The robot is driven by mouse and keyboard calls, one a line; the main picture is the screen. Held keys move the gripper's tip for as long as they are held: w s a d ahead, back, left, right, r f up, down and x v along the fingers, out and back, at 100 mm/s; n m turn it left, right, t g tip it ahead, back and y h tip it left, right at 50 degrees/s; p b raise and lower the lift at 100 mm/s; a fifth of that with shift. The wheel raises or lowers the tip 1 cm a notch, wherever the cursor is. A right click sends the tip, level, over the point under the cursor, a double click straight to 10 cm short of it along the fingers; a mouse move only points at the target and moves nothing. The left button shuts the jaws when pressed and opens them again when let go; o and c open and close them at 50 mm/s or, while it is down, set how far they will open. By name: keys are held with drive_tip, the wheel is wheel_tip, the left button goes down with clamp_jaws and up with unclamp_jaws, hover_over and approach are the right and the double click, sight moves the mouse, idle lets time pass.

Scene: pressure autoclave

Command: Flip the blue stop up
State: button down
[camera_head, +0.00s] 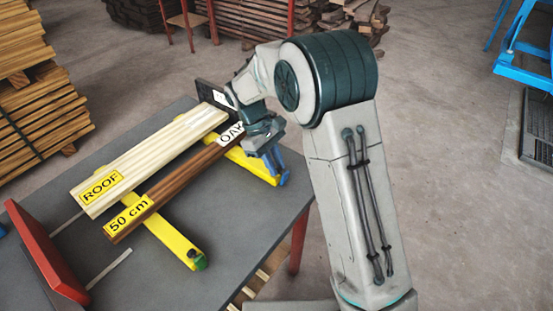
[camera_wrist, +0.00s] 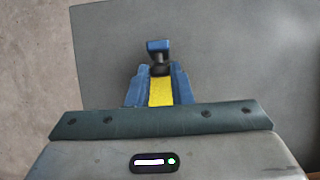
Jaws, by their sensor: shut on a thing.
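The blue stop (camera_wrist: 158,46) shows in the wrist view as a small blue block on a dark stem, just beyond my fingertips. In the head view, the blue stop (camera_head: 283,178) is at the right end of the far yellow bar, partly hidden by my gripper. My gripper (camera_head: 275,160) reaches down over that bar end. In the wrist view, the blue fingers of my gripper (camera_wrist: 160,70) close around the stop's dark lower part, with the yellow bar (camera_wrist: 160,92) between and below them. The exact contact is hard to see.
A plank marked ROOF (camera_head: 150,160) and a darker plank marked 50 cm (camera_head: 175,182) lie across the yellow bars on the grey table (camera_head: 235,235). A red panel (camera_head: 45,252) stands at left. Stacked wood (camera_head: 35,95) is behind. The table's right edge is near my gripper.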

drive_tip(key=shift+w+a+g+h+p, duration=0.3)
drive_tip(key=shift+a+g+h+p, duration=0.3)
drive_tip(key=shift+p, duration=0.55)
drive_tip(key=shift+w+f+h+p, duration=0.15)
drive_tip(key=shift+f+h+p, duration=0.25)
drive_tip(key=shift+h+p, duration=0.1)
drive_tip(key=c, duration=1.3)
unclamp_jaws()
drive_tip(key=v, duration=1.3)
drive_tip(key=shift+w+a+r, duration=0.25)
drive_tip(key=shift+w, duration=0.05)
